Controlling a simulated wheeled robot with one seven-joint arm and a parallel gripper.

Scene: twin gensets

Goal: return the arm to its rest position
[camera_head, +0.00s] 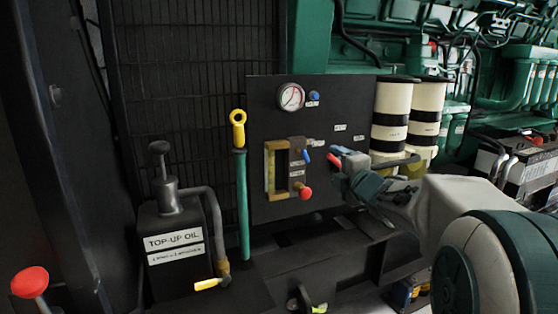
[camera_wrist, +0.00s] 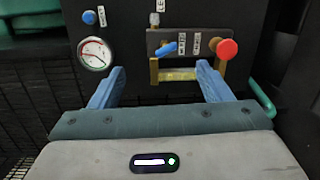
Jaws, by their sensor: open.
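My gripper (camera_head: 348,172) is held out in front of the black panel (camera_head: 350,100), at the right of its brass frame (camera_head: 270,172). In the wrist view its two blue fingers (camera_wrist: 160,80) stand wide apart with nothing between them. The brass frame, a blue lever (camera_wrist: 167,48) and a red knob (camera_wrist: 227,48) lie beyond the fingers. My arm reaches in from the right of the head view. A small red part shows beside the gripper; I cannot tell what it belongs to.
A pressure gauge (camera_head: 291,97) and blue button (camera_head: 315,96) sit high on the panel. Cream filters (camera_head: 392,115) stand close behind my gripper. A yellow-ringed dipstick (camera_head: 239,130) and top-up oil can (camera_head: 175,245) stand at left. A battery (camera_head: 525,160) is at right.

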